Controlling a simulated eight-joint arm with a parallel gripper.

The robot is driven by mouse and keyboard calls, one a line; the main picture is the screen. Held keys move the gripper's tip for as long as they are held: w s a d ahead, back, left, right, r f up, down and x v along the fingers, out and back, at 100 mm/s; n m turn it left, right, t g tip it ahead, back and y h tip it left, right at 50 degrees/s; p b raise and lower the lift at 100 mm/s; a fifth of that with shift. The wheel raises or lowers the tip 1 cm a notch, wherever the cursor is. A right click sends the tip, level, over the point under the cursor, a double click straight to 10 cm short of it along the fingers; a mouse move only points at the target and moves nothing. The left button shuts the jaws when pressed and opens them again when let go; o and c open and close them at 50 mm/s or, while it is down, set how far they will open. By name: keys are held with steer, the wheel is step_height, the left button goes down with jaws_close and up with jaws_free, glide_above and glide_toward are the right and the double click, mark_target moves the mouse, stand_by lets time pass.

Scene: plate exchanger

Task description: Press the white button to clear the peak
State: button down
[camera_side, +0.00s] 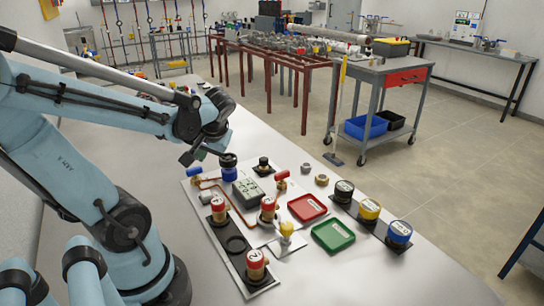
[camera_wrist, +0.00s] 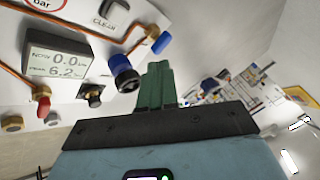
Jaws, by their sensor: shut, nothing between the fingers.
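A grey gauge box (camera_side: 248,193) lies on the white panel. In the wrist view its display (camera_wrist: 58,60) reads NOW 0.0 and PEAK 6.2. A dark grey part (camera_wrist: 115,10) near a printed label lies at the top edge of the wrist view. My gripper (camera_wrist: 157,85) has green fingers held together and empty. It is to the right of the box and above the panel, near a blue-and-black knob (camera_wrist: 124,75).
Copper pipes with red and blue handles cross the panel. Red-topped parts (camera_side: 268,209) stand in front of the box. Red (camera_side: 307,207) and green (camera_side: 333,235) trays lie to the right, with black, yellow and blue capped parts (camera_side: 370,209) beyond. The front right of the table is clear.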

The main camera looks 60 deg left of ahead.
mark_target(208, 194)
steer(key=shift+f, duration=4.05)
steer(key=shift+f, duration=0.15)
steer(key=shift+f, duration=0.25)
steer(key=shift+f, duration=0.45)
steer(key=shift+r, duration=0.9)
steer(key=shift+r, duration=0.1)
steer(key=shift+r, duration=2.4)
steer(key=shift+d, duration=0.1)
